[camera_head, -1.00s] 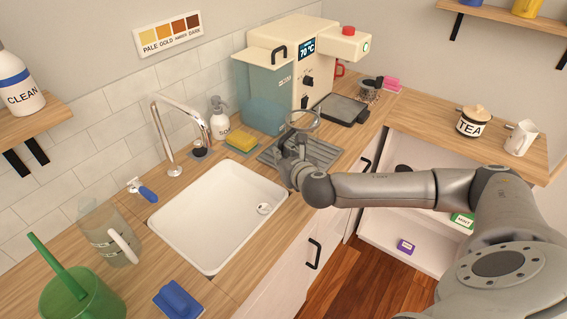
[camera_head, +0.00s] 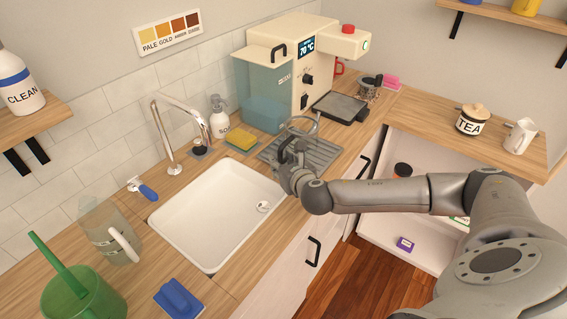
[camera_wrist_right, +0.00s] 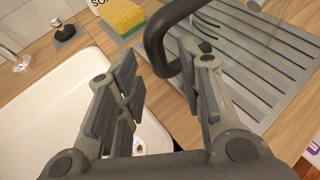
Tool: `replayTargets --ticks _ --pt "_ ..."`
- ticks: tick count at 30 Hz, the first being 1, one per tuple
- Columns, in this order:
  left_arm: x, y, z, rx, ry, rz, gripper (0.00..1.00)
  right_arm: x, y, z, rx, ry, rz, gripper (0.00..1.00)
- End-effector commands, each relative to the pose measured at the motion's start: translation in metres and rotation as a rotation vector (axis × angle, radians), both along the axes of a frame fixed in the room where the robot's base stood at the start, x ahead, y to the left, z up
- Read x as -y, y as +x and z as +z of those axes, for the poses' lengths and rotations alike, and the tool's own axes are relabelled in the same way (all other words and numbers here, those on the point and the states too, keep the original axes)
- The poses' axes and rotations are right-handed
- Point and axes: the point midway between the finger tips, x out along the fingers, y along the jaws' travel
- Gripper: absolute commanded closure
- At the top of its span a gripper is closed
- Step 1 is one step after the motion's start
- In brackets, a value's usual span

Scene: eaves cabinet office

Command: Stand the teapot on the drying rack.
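The teapot is clear glass (camera_head: 303,127) with a black handle; it is upright on the grey slotted drying rack (camera_head: 326,153) right of the sink. In the right wrist view its black handle (camera_wrist_right: 156,42) shows just beyond and between my fingertips, and its glass body (camera_wrist_right: 232,22) is over the rack slats (camera_wrist_right: 275,75). My right gripper (camera_head: 287,160) is beside the teapot on the sink side. In the wrist view its fingers (camera_wrist_right: 160,68) are spread, with a gap around the handle. The glass is faint, so its base is hard to make out. My left gripper is not in view.
The white sink (camera_head: 190,235) lies left of the rack. A yellow sponge (camera_head: 241,138) and soap bottle (camera_head: 219,118) stand behind. The teal and cream machine (camera_head: 268,85) is close behind the rack.

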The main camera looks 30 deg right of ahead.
Motion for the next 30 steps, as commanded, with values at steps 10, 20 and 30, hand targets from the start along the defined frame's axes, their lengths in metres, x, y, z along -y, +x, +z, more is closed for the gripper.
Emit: replayTargets --ticks 10,20,30 --pt "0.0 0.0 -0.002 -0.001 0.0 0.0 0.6 -0.004 -0.022 0.012 0.0 -0.001 0.0 0.65" --pt "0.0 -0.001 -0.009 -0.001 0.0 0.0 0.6 -0.014 -0.071 0.031 -0.001 0.0 0.002 0.65" --pt "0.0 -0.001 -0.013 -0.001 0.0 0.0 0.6 -0.021 -0.105 0.047 0.0 0.0 0.001 0.65"
